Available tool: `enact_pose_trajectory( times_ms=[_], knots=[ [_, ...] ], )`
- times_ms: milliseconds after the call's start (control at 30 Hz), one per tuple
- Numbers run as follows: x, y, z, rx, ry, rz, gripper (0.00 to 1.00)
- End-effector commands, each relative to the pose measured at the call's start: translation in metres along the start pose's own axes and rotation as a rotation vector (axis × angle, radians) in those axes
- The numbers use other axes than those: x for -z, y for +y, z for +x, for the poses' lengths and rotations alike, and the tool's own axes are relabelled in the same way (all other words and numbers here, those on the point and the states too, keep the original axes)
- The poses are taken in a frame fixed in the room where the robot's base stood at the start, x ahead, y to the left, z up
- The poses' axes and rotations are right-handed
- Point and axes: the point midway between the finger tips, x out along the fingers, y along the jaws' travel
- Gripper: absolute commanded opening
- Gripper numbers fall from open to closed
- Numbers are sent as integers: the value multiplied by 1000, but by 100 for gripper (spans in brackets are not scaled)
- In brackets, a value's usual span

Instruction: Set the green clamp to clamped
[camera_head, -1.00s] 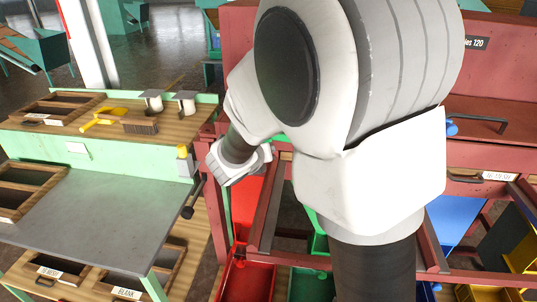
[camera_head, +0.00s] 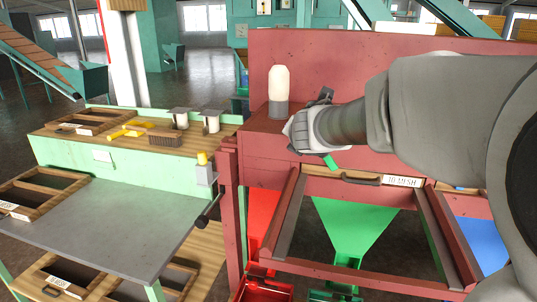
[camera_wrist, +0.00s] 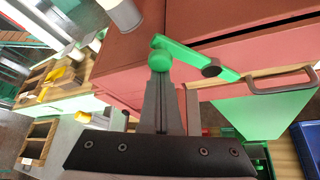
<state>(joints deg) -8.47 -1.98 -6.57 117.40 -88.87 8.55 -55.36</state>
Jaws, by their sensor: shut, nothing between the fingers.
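The green clamp (camera_wrist: 195,57) shows in the wrist view as a flat green bar on the front of the red machine, with a dark round bolt near its right end and a round green knob at its left. In the head view only a small green piece of the clamp (camera_head: 330,163) shows beneath my wrist. My gripper (camera_wrist: 161,76) is shut, with its grey fingertips right at the knob and nothing between them. The fingertips overlap the lower edge of the knob in the picture; I cannot tell if they touch it. In the head view my wrist hides the fingers.
A white-topped beacon (camera_head: 279,88) stands on the red machine (camera_head: 345,70), close to my wrist. A drawer handle (camera_head: 361,180) is below right, above a green chute (camera_head: 352,225). A green bench (camera_head: 110,165) with a grey top stands at left.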

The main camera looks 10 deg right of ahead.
Motion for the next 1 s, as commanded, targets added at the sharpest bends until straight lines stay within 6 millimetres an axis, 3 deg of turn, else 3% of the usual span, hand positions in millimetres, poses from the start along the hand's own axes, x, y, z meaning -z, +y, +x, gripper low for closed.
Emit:
enact_pose_trajectory(
  times_ms=[1000],
  knots=[
    [-29, -21, -15, -261, -5, 474, 0]
  ],
)
